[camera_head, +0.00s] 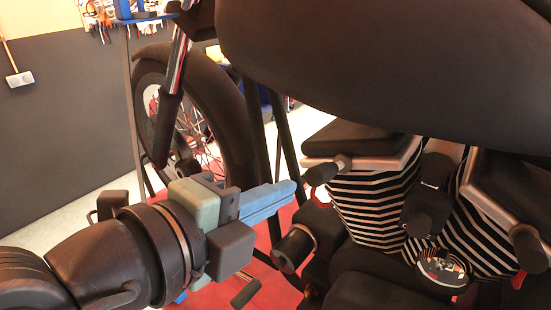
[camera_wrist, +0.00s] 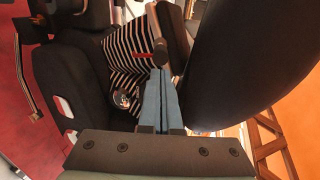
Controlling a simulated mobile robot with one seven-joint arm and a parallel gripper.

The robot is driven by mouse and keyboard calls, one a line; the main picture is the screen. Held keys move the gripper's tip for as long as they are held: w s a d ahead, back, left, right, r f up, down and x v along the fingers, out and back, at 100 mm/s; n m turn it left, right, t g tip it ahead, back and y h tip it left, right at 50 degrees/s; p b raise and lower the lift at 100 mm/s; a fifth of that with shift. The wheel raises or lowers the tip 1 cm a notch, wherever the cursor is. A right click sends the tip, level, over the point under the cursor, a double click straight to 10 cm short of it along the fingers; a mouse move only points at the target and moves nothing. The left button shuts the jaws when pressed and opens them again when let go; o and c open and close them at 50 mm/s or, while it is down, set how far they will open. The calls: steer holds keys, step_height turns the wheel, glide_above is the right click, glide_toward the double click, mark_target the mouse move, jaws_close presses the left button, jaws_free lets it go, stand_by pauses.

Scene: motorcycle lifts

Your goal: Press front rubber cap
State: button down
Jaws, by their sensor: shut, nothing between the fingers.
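A black rubber cap (camera_head: 321,174) with a red part under it sticks out from the front finned cylinder (camera_head: 370,200) of the motorcycle. In the wrist view the cap (camera_wrist: 161,53) shows just beyond my fingertips. My gripper (camera_head: 293,187) is shut, with its two blue fingers together and nothing between them. In the head view the fingertips end a little left of the cap and slightly below it, with a small gap in the picture. In the wrist view the fingertips (camera_wrist: 160,72) overlap the cap's near edge, so I cannot tell whether they touch.
A similar rear cap (camera_head: 527,245) sits on the other cylinder at the right. The dark tank (camera_head: 390,70) hangs above the engine. A black cylindrical part (camera_head: 293,248) lies below my fingers. The front wheel (camera_head: 215,120) stands behind my gripper.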

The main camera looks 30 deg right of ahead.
mark_target(314, 179)
steer(key=p+x, duration=0.2)
steer(key=x, duration=0.2)
steer(key=shift+d+r, duration=0.15)
steer(key=shift+w+d+f, duration=0.25)
steer(key=shift+d+f, duration=0.1)
steer(key=shift+d, duration=0.15)
steer(key=shift+f, duration=0.1)
steer(key=shift+w+d+f+b, duration=0.1)
steer(key=shift+d+b, duration=0.15)
steer(key=shift+b, duration=0.05)
steer(key=b+x, duration=0.2)
steer(key=shift+w+d+f, duration=0.1)
steer(key=shift+d+f, duration=0.05)
steer(key=shift+d, duration=0.25)
